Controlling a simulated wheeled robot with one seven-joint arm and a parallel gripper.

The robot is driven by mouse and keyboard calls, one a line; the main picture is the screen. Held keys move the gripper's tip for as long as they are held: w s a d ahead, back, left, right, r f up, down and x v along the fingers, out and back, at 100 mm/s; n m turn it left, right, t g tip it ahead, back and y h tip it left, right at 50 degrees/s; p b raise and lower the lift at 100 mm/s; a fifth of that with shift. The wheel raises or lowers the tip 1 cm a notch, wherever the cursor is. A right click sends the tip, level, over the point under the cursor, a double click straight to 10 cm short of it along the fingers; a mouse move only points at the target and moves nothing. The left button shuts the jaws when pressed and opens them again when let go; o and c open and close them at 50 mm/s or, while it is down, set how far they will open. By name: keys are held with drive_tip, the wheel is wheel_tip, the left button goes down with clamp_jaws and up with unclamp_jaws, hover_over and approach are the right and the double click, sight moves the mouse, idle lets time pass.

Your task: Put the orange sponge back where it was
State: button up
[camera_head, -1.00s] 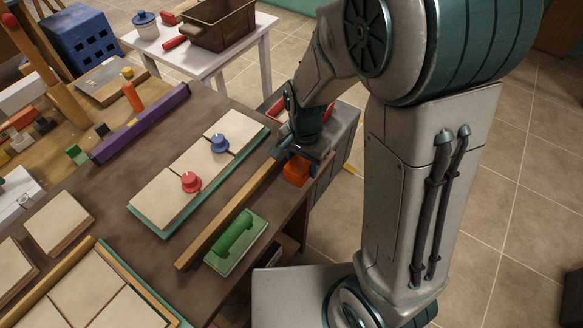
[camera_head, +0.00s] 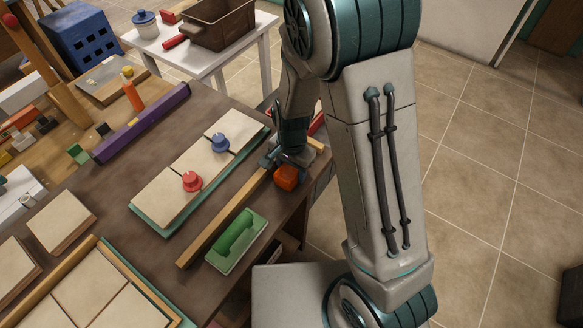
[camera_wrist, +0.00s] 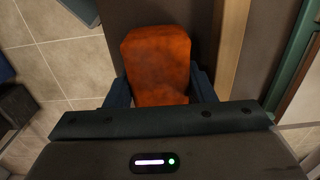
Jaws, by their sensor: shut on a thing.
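The orange sponge (camera_head: 287,177) is between the fingers of my gripper (camera_head: 279,163), beside the wooden strip (camera_head: 222,218) at the table's right edge. In the wrist view the sponge (camera_wrist: 157,62) fills the space between the two dark fingers of my gripper (camera_wrist: 160,88), which is shut on it. The brown table top shows behind the sponge there. I cannot tell whether the sponge touches the table.
A green float (camera_head: 237,240) lies nearer along the strip. A purple bar (camera_head: 140,124) lies farther left. Tiled floor is at the right.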

drive_tip(key=shift+f, duration=0.15)
drive_tip(key=o, duration=0.9)
drive_tip(key=shift+o, duration=0.2)
wheel_tip(320, 180, up, 11)
drive_tip(key=shift+f+b, duration=0.1)
drive_tip(key=shift+b, duration=0.25)
drive_tip(key=s+d+r+n+t, duration=0.3)
drive_tip(key=s+d+r+n, duration=0.4)
drive_tip(key=s+d+r, duration=0.4)
drive_tip(key=shift+s+d+r+n, duration=0.25)
drive_tip(key=shift+s+d+n, duration=0.2)
drive_tip(key=shift+s, duration=0.4)
